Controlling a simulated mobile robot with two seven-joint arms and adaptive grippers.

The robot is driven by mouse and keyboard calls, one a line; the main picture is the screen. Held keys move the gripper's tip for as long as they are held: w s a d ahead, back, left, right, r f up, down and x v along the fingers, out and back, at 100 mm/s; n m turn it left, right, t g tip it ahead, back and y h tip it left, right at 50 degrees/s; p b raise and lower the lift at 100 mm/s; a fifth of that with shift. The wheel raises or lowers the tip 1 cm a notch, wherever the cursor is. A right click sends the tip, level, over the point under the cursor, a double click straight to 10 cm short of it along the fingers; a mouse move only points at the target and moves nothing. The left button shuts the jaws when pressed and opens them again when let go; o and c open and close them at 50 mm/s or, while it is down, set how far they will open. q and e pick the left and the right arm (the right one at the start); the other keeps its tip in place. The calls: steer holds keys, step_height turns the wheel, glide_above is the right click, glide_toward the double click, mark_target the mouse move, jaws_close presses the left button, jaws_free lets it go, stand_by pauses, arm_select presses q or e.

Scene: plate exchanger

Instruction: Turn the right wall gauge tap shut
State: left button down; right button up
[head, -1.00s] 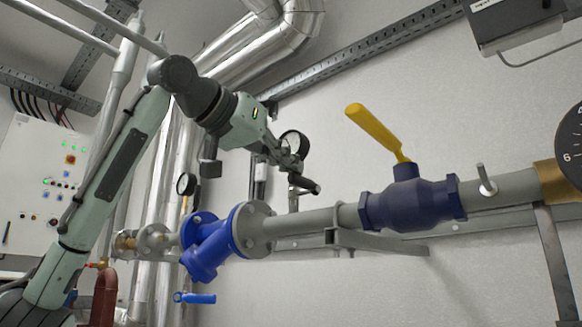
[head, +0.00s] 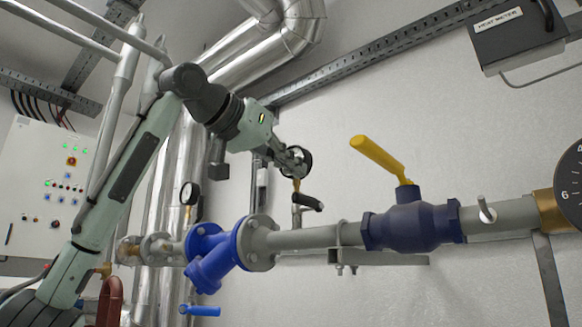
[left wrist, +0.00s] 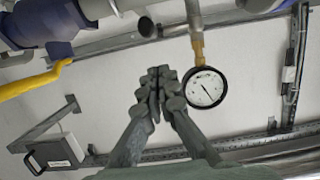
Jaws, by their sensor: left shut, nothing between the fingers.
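The right wall gauge (head: 307,160) is partly hidden behind my left gripper (head: 303,168) in the head view. The left wrist view shows the gauge (left wrist: 205,88) whole, with a white dial and a brass neck. Its tap has a dark lever (head: 308,202), below the gripper and sticking out to the right in the head view. The lever also shows nearly end-on in the left wrist view (left wrist: 147,27). My left gripper (left wrist: 157,72) is shut and empty, beside the gauge and apart from the lever. My right gripper is out of view.
A grey pipe (head: 305,239) with a dark blue valve (head: 412,227) and yellow handle (head: 375,158) runs below and right of the gauge. A second gauge (head: 189,194) stands left. A heat meter box (head: 520,40) hangs upper right. The wall between is bare.

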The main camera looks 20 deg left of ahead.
arm_select(q)
steer(key=shift+r, duration=0.5)
steer(key=b+v, duration=0.1)
steer(key=v, duration=0.9)
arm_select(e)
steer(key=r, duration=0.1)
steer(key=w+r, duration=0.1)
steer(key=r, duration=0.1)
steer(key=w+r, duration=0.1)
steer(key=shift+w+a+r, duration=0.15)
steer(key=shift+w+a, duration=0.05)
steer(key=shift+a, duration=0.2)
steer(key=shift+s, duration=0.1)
